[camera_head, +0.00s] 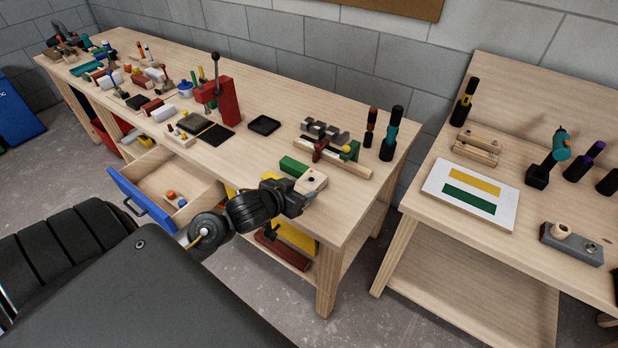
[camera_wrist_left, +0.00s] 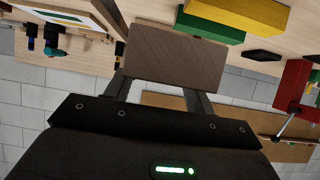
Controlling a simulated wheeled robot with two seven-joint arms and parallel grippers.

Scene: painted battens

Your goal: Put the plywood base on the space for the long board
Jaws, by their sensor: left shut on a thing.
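In the left wrist view the plywood base (camera_wrist_left: 175,58) fills the room between the fingers of my left gripper (camera_wrist_left: 160,85). Whether it touches the bench top I cannot tell. A white panel (camera_head: 428,191) with a yellow strip (camera_head: 475,182) and a green strip (camera_head: 469,199) lies on the right table, apart from the gripper. Which strip is the space for the long board I cannot tell. My right gripper is not in view.
A green block (camera_head: 294,166) lies close beside the plywood base. A clamp with a wooden batten (camera_head: 345,166) and dark bottles (camera_head: 391,135) stand behind it. A floor gap separates the bench from the right table (camera_head: 410,208). A blue-fronted drawer (camera_head: 145,203) stands open.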

